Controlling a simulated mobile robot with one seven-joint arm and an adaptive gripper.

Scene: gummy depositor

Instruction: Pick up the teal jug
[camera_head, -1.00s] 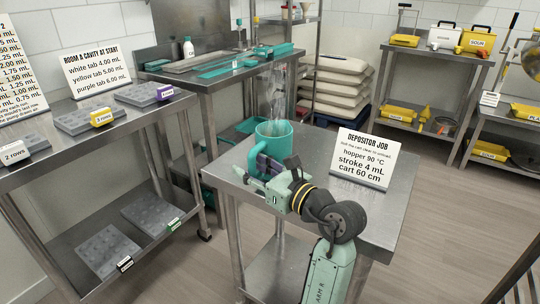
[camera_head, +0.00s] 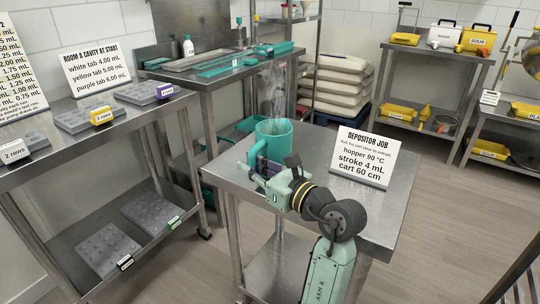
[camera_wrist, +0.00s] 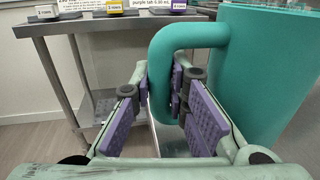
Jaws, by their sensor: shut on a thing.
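The teal jug (camera_head: 274,138) stands upright on the small steel table in the head view, with steam rising above it. Its handle (camera_wrist: 160,85) and part of its body (camera_wrist: 265,80) fill the right of the wrist view. My gripper (camera_head: 258,165) is at the handle side of the jug. In the wrist view my gripper (camera_wrist: 166,100) has its purple pads on either side of the handle's upright part, shut on it. The lower end of the handle is partly hidden by the pads.
A "Depositor job" sign (camera_head: 365,158) stands on the same steel table (camera_head: 330,205), right of the jug. A bench with grey moulds (camera_head: 85,117) is at left. A depositor bench (camera_head: 215,68) is behind.

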